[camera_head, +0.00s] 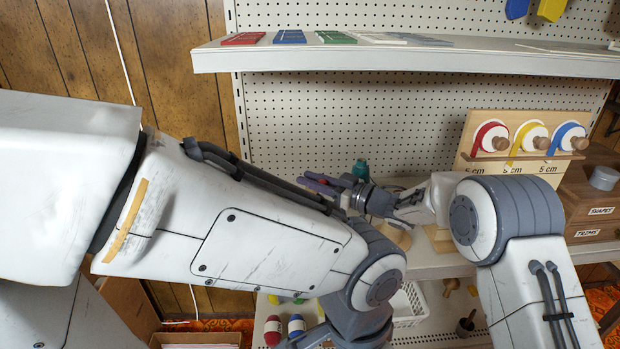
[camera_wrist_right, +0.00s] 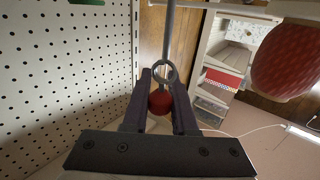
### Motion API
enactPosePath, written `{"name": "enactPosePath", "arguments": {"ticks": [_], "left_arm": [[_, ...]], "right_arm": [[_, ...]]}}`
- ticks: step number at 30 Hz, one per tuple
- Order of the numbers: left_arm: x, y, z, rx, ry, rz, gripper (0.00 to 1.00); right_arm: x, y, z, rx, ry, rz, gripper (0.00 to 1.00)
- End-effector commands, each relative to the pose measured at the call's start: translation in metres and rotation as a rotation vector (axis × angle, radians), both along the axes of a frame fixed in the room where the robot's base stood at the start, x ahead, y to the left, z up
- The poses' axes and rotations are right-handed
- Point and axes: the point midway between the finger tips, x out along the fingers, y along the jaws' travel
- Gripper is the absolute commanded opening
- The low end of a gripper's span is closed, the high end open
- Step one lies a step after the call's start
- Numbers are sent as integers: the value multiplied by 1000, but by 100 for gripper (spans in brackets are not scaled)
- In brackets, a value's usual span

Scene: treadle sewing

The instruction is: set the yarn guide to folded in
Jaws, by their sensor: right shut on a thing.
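My right gripper (camera_head: 328,185) reaches in from the right in the head view, in front of the pegboard. In the right wrist view its two dark fingers (camera_wrist_right: 161,82) are shut on a small red knob (camera_wrist_right: 160,102). A grey metal ring (camera_wrist_right: 166,72) and a thin grey rod (camera_wrist_right: 169,32) show just beyond the knob; these look like the yarn guide. In the head view the guide is mostly hidden behind my arms, and I cannot tell its fold angle. My left arm crosses the left and middle of the head view; its gripper is not seen.
A white upper shelf (camera_head: 420,61) overhangs the work area. A teal spool (camera_head: 361,169) stands behind my right gripper. A wooden tape rack (camera_head: 518,165) and labelled drawers (camera_head: 600,211) stand at right. A large red rounded thing (camera_wrist_right: 287,62) is near the right wrist.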

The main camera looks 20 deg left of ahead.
Motion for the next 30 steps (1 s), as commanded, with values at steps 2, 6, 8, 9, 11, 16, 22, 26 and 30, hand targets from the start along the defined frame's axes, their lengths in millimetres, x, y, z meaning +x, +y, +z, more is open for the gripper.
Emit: {"name": "enactPosePath", "arguments": {"ticks": [2, 6, 8, 9, 11, 16, 22, 26, 30], "left_arm": [[0, 0, 0, 0, 0, 0, 50], [0, 0, 0, 0, 0, 0, 50], [0, 0, 0, 0, 0, 0, 50], [0, 0, 0, 0, 0, 0, 50], [0, 0, 0, 0, 0, 0, 50], [0, 0, 0, 0, 0, 0, 50], [0, 0, -2, 0, 0, 0, 50], [0, 0, -7, 0, 0, 0, 50], [0, 0, -15, 0, 0, 0, 50]], "right_arm": [[4, -2, 4, 5, -4, -11, 0], [5, -2, 4, 6, -4, -12, 0], [5, -2, 4, 6, -4, -13, 0], [5, -2, 4, 6, -5, -13, 37], [4, -2, 4, 6, -4, -12, 56], [3, -1, 2, 4, -3, -7, 56], [1, -4, 1, 3, -2, -5, 56], [0, -20, 0, 4, -2, -7, 56], [-4, -48, 0, 3, -2, -9, 56]]}}
